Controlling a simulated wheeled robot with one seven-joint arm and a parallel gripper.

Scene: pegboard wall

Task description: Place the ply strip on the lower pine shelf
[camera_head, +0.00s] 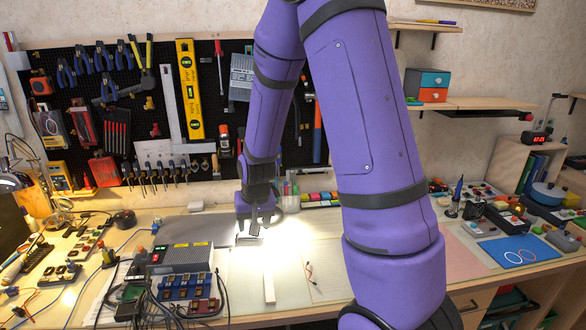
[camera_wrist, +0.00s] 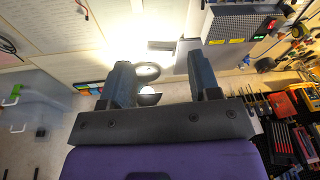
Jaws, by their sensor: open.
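The ply strip (camera_head: 269,288) is a narrow pale piece lying on the lit bench mat, toward the front edge. My gripper (camera_head: 254,226) points down above the bench, farther back than the strip and apart from it. In the wrist view my gripper (camera_wrist: 162,68) shows two dark fingers spread apart with no strip held between them. The strip is hard to make out there in the glare. The lower pine shelf (camera_head: 480,103) is on the wall at the right, below a shorter upper shelf (camera_head: 425,26). My arm stands in front of its left side.
A small teal and orange drawer box (camera_head: 427,86) stands on the lower shelf's left part; room is free to its right. A grey power supply (camera_head: 180,258) with cables is left of the strip. A tool-filled pegboard (camera_head: 125,63) lines the wall behind.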

